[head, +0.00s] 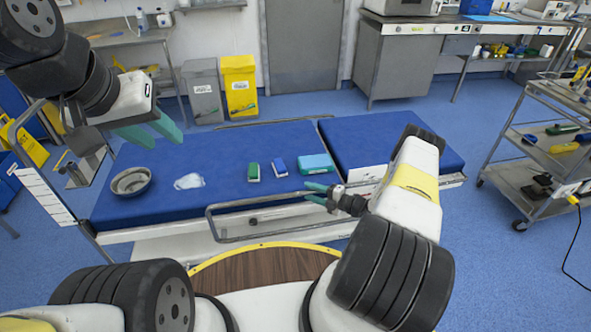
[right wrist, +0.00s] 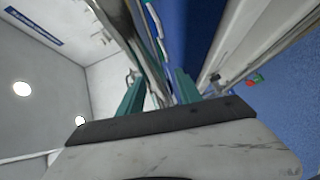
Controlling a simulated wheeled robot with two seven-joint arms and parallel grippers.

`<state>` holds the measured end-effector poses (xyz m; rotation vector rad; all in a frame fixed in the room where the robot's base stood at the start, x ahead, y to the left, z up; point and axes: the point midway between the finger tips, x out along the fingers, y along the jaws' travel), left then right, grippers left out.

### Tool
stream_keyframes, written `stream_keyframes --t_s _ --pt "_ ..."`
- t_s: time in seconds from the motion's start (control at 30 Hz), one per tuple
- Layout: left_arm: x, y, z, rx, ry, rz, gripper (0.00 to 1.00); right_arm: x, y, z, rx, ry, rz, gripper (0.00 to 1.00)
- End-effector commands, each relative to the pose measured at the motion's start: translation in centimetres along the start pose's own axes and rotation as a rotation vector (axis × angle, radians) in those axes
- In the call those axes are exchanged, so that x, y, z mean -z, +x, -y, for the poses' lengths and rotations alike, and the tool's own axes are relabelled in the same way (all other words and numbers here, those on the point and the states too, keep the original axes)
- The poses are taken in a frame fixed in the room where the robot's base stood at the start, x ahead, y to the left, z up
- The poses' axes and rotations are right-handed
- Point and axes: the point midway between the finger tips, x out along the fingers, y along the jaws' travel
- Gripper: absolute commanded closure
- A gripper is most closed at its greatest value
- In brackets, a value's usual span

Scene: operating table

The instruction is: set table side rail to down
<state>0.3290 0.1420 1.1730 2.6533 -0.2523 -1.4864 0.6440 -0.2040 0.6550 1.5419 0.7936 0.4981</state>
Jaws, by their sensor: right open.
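The operating table (head: 225,180) has a blue mattress in two sections. My right gripper (head: 316,195) is open at the right end of this rail. In the right wrist view the teal fingers (right wrist: 158,92) are apart, with a metal bar (right wrist: 148,48) running between or just beyond them; contact cannot be told. My left gripper (head: 150,130) is open and empty above the table's left end, away from the rail.
On the mattress lie a metal bowl (head: 131,181), a crumpled white cloth (head: 189,181), a green block (head: 253,172), a blue block (head: 279,167) and a teal box (head: 315,164). A far rail (head: 265,122) runs along the back edge. A metal cart (head: 530,170) stands right; floor between is clear.

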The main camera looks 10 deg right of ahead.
Motion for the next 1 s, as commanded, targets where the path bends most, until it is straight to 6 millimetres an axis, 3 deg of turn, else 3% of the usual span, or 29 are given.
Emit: stream_keyframes --t_s 0.23,0.57,0.6,0.8,1.0 --pt "0.0 0.0 0.0 0.0 0.0 0.0 0.64 0.0 3.3 0.0 0.001 0.001 0.0 0.59" --pt "0.0 0.0 0.0 0.0 0.0 0.0 0.64 0.0 3.8 0.0 0.001 0.0 0.002 0.59" --pt "0.0 0.0 0.0 0.0 0.0 0.0 0.64 0.0 3.8 0.0 0.001 0.0 0.002 0.6" --pt "0.0 0.0 0.0 0.0 0.0 0.0 0.64 0.0 3.8 0.0 0.0 0.0 0.002 1.0" --pt "0.0 0.0 0.0 0.0 0.0 0.0 0.64 0.0 3.8 0.0 0.0 0.0 0.002 1.0"
